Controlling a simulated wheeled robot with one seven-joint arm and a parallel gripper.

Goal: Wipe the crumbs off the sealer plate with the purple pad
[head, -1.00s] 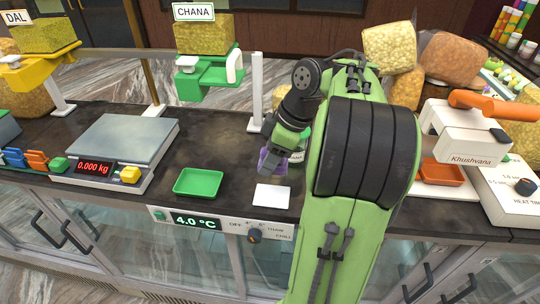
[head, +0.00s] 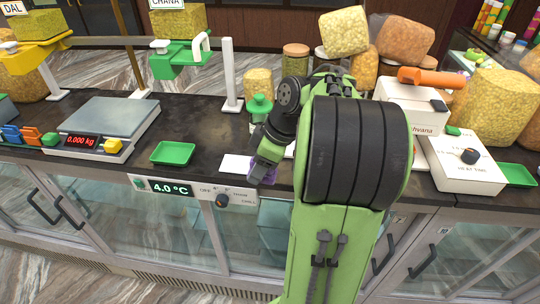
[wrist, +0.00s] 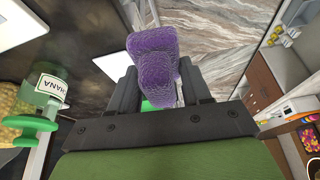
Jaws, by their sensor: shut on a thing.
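My gripper (head: 265,168) is shut on the purple pad (head: 262,177), low at the counter's front edge, beside the right end of a white card. In the wrist view the pad (wrist: 152,65) sits between the fingers and sticks out past them. The white sealer (head: 408,103) with its orange handle (head: 428,76) stands on the right, apart from the gripper. Its plate is mostly hidden behind my arm, and I cannot make out crumbs. Its white control box (head: 465,165) has a black knob.
The white card (head: 237,164) and a green tray (head: 172,153) lie left of the gripper. A scale (head: 105,118) is further left. A green-lidded jar (head: 260,108) stands behind the gripper, with a white post (head: 230,75) nearby. Filled bags (head: 403,45) stand behind the sealer.

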